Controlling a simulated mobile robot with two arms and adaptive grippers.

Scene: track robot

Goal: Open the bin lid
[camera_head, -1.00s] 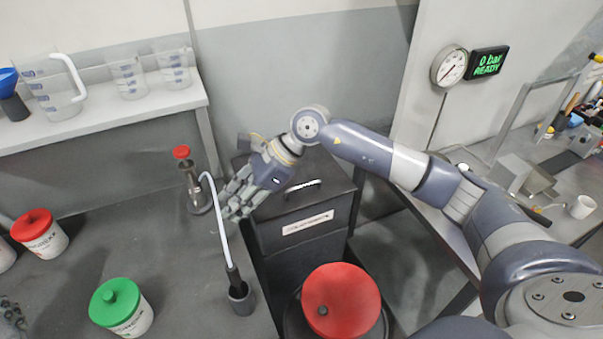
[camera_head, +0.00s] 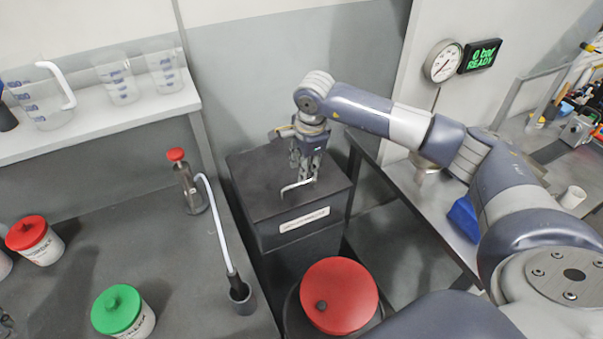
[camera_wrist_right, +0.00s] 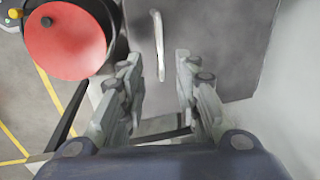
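The dark box-shaped bin (camera_head: 295,243) stands between the bench and the wall. Its dark flat lid (camera_head: 255,190) lies closed, with a light bar handle (camera_head: 293,187) on top and a white label on the front. My right gripper (camera_head: 308,178) points down just over the lid, close by the handle. In the right wrist view, its fingers (camera_wrist_right: 158,60) are apart and empty, with the handle (camera_wrist_right: 158,46) ahead between the fingertips; I cannot tell whether they touch it. A small grey part at the head view's lower left edge may be my left gripper (camera_head: 6,324).
A round black container with a red lid (camera_head: 340,290) stands in front of the bin. The left bench holds a pump bottle (camera_head: 190,190), a tube holder (camera_head: 241,298), and green-lidded (camera_head: 118,310) and red-lidded (camera_head: 28,235) jars. A side table (camera_head: 430,208) stands at right.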

